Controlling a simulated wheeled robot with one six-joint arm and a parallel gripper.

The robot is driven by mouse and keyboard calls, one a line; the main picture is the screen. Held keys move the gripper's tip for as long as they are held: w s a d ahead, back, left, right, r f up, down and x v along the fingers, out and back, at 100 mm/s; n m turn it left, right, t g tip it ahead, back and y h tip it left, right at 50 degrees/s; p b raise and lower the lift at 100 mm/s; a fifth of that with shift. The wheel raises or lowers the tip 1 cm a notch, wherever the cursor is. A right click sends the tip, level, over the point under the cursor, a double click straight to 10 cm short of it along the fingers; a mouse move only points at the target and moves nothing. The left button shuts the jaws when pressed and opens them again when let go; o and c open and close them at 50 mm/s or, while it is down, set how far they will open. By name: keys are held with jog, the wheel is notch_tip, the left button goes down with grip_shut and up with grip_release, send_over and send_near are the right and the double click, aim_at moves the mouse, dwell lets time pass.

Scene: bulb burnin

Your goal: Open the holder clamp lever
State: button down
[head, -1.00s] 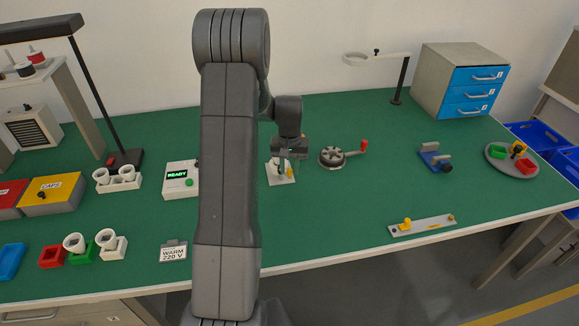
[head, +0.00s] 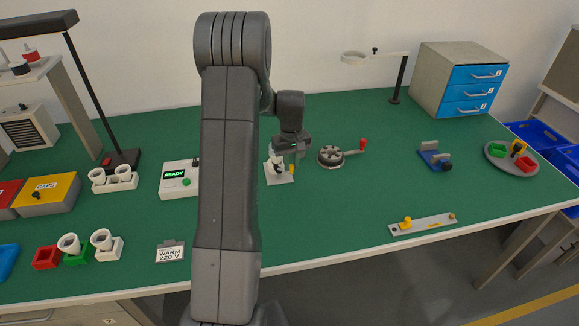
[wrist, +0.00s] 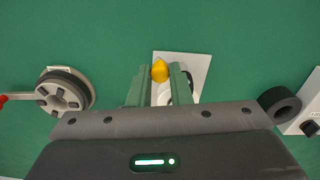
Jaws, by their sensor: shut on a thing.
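The lamp holder stands on a white base plate (head: 281,178) near the middle of the green table. The yellow tip of its clamp lever (head: 291,168) shows just below my gripper (head: 293,157). In the wrist view, the yellow lever tip (wrist: 160,70) sits between the ends of my two fingers (wrist: 159,76), and the white plate (wrist: 190,64) lies beneath. My gripper is shut on the lever. My fingers and gripper body hide most of the holder and the lever's lower part, so its exact angle cannot be told.
A round grey fixture (head: 330,156) with a red-knobbed handle stands close to the right of the holder. A white box (head: 180,178) with a READY display stands to its left. The table in front of the holder is clear.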

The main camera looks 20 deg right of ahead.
jog(key=n, duration=0.2)
jog(key=w+d+n, duration=0.1)
jog(key=shift+n+b, duration=0.35)
jog(key=shift+n, duration=0.05)
jog(key=shift+w+d+n, duration=0.1)
jog(key=shift+w+n, duration=0.25)
jog(key=shift+n, duration=0.5)
jog(key=shift+w+d+n, duration=0.1)
jog(key=shift+w+n, duration=0.2)
jog(key=shift+n, duration=0.55)
jog(key=shift+r, duration=0.1)
jog(key=c, duration=1.3)
grip_release()
notch_tip(320, 180, up, 14)
jog(key=shift+f+b, duration=0.1)
jog(key=shift+b, duration=0.6)
jog(key=shift+f, duration=0.15)
